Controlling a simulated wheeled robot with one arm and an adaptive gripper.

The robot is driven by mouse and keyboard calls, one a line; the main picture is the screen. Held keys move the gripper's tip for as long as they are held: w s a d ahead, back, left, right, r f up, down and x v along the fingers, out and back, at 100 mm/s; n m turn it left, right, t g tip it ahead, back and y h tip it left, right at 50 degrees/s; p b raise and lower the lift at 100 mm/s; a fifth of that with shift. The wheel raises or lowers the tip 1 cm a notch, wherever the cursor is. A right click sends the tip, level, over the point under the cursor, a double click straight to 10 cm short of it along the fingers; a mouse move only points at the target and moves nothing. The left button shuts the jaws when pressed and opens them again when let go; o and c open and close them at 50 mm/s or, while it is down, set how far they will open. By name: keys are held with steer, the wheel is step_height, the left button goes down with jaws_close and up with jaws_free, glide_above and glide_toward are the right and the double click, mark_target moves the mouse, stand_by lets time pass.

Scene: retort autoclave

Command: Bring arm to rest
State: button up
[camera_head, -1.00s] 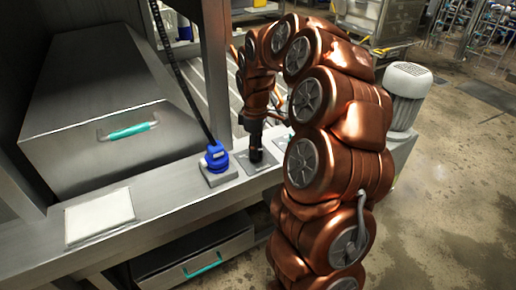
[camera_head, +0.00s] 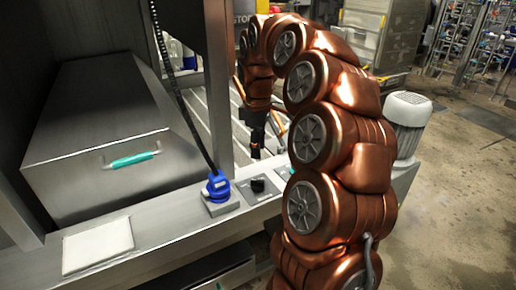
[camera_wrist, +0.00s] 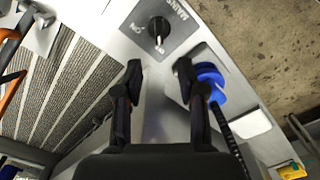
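My copper-coloured arm curves over from the right in the head view. My gripper (camera_head: 254,148) hangs near the steel ledge (camera_head: 165,228), a little behind and above a black rotary knob (camera_head: 258,185). In the wrist view my gripper (camera_wrist: 158,72) is open, with a clear gap between its two black fingers and nothing in it. The knob also shows in the wrist view (camera_wrist: 158,27), on a grey plate with MAINS, ON and OFF lettering. It lies beyond the fingertips and apart from them.
A blue plug (camera_head: 218,186) with a dark cable stands on the ledge left of the knob. A white plate (camera_head: 97,246) lies farther left. A steel box with a green handle (camera_head: 132,160) sits behind. A grey motor (camera_head: 407,122) is right of my arm. Open floor lies right.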

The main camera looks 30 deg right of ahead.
stand_by(0.4)
steer(key=s+a+r+m+p, duration=0.1)
steer(key=s+a+r+p, duration=0.15)
steer(key=s+a, duration=0.4)
steer(key=s+a+r+m+p, duration=0.1)
steer(key=s+a+m+p, duration=0.15)
steer(key=s+a, duration=0.45)
steer(key=s+a+f+m+g+p, duration=0.1)
steer(key=s+a+m+p, duration=0.1)
steer(key=s, duration=0.6)
steer(key=s+a+f+m+p, duration=0.1)
steer(key=s+a+m+p, duration=0.1)
steer(key=s, duration=0.7)
steer(key=shift+a+f+m+g, duration=0.25)
steer(key=shift+a+m+g, duration=0.15)
steer(key=shift+a, duration=0.45)
